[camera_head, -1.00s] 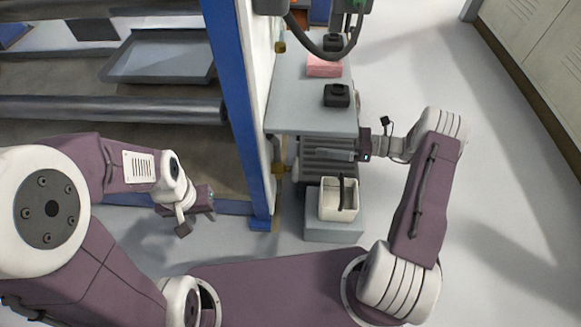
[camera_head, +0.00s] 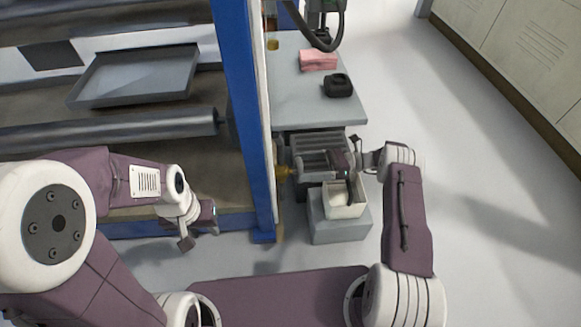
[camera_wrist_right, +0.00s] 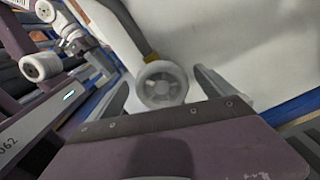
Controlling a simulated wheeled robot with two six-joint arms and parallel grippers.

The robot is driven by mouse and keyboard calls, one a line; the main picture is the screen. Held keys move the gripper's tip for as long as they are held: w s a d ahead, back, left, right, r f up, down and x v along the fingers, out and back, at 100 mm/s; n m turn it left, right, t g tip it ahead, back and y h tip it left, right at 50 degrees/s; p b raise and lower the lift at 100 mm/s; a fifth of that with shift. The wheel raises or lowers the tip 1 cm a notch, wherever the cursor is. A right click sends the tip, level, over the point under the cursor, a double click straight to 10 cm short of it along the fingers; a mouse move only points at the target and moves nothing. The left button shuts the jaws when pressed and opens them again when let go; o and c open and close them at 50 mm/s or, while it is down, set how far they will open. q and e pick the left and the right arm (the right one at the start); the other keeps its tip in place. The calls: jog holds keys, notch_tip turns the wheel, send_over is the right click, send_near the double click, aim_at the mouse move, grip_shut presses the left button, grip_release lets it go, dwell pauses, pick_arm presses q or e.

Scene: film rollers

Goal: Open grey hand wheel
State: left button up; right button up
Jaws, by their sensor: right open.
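The grey hand wheel (camera_wrist_right: 163,85) is round and spoked, on a brass-coloured valve stem (camera_wrist_right: 152,57) by a pale panel. In the right wrist view it lies between the two spread fingers of my right gripper (camera_wrist_right: 161,90), near the fingertips; contact cannot be told. In the head view the brass valve (camera_head: 283,173) shows beside the blue post, and my right gripper (camera_head: 318,164) reaches left towards it, covering much of the wheel. My left gripper (camera_head: 198,228) hangs left of the blue post, away from the wheel; its jaw state is unclear.
A white open bin (camera_head: 345,208) on a grey box (camera_head: 338,230) stands just below my right gripper. A grey bench (camera_head: 300,95) holds a pink stack (camera_head: 318,60) and a black object (camera_head: 338,86). The blue post (camera_head: 245,120) borders the valve. Floor to the right is clear.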

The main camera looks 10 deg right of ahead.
aim_at(296, 169)
jog(key=a, duration=0.4)
jog(key=shift+a+f+b, duration=0.1)
jog(key=shift+a+b, duration=0.25)
jog(key=shift+b, duration=0.05)
jog(key=c, duration=1.4)
jog(key=shift+o, duration=0.2)
jog(key=shift+n, duration=0.3)
jog(key=shift+s+n+p, duration=0.15)
jog(key=shift+n+p, duration=0.3)
jog(key=shift+n, duration=0.75)
jog(key=shift+s+n+p, duration=0.2)
jog(key=shift+n+p, duration=0.1)
jog(key=shift+n, duration=1.6)
